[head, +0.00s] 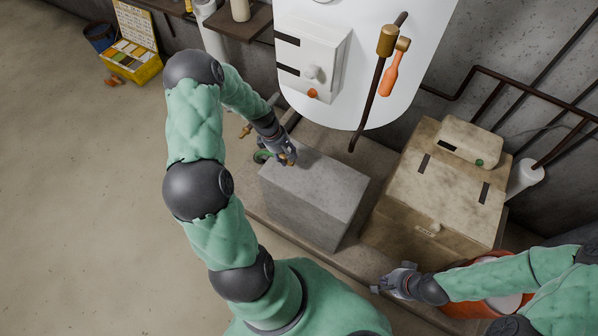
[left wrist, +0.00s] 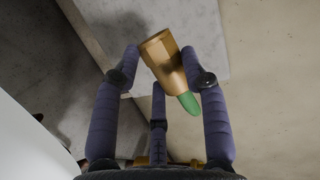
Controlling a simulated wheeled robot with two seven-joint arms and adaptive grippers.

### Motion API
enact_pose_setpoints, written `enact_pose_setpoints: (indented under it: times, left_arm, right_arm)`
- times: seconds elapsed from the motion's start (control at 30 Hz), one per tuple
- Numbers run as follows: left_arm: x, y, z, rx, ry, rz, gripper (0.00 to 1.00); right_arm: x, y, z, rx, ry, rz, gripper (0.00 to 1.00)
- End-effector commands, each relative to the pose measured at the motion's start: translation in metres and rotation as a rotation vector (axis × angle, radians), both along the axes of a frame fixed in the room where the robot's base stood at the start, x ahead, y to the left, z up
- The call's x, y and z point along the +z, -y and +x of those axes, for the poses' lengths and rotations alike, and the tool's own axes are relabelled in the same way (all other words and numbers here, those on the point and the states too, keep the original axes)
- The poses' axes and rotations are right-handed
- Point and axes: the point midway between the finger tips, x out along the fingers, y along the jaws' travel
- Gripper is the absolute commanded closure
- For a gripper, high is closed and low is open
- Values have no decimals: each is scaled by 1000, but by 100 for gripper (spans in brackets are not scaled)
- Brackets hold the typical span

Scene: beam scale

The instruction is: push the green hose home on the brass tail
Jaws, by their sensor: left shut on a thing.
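My left gripper (head: 287,160) is just above the far left corner of the grey block. In the left wrist view (left wrist: 162,80), its fingers are shut around a brass-coloured sleeve (left wrist: 160,55) with an open end. The green hose (left wrist: 188,103) sticks out of the sleeve's other end, tilted down to the right. A small brass fitting (head: 246,130), perhaps the brass tail, shows behind the arm. My right gripper (head: 390,280) is open and empty, front right.
The grey block (head: 320,195) stands below the left gripper. A white boiler-like body (head: 375,75) is behind it. A worn tan box (head: 430,190) stands at right, and an orange-red bucket (head: 465,306) is beside my right arm.

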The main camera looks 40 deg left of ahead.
Motion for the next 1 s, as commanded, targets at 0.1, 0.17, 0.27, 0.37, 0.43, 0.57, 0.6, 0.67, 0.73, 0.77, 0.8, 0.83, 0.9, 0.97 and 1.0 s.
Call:
enact_pose_setpoints:
  times: [0.1,0.17,0.27,0.37,0.43,0.57,0.6,0.67,0.73,0.77,0.8,0.83,0.9,0.97,1.0]
  left_arm:
    - [-25,17,5,-4,-2,-2,91]
    - [-33,24,8,-3,-1,-1,91]
    - [-43,32,11,-1,-1,-1,91]
    - [-48,36,13,0,0,0,91]
    - [-50,37,14,-1,0,0,91]
    - [-59,44,16,-2,-1,0,91]
    - [-64,45,16,-1,-1,0,91]
    - [-74,45,16,0,-2,0,91]
    - [-83,44,16,1,-1,1,91]
    - [-85,44,16,1,-1,1,91]
    - [-86,44,16,0,0,1,91]
    - [-86,44,16,0,0,1,91]
    - [-84,43,16,1,1,2,91]
    - [-84,44,16,1,1,2,91]
    - [-84,44,16,1,1,2,91]
  right_arm:
    - [-10,0,0,0,0,0,100]
    - [-13,0,0,0,0,0,100]
    - [-16,0,0,0,0,0,100]
    - [-17,0,0,0,0,0,100]
    - [-18,0,0,0,0,0,100]
    - [-21,0,0,0,0,0,100]
    - [-24,0,0,0,0,0,100]
    - [-28,0,0,0,0,0,100]
    - [-31,0,0,0,0,0,100]
    - [-32,0,0,0,0,0,100]
    - [-32,0,0,0,0,0,100]
    - [-32,0,0,0,0,0,100]
    - [-31,0,0,0,0,0,100]
    - [-30,0,0,0,0,0,100]
    - [-30,0,0,0,0,0,100]
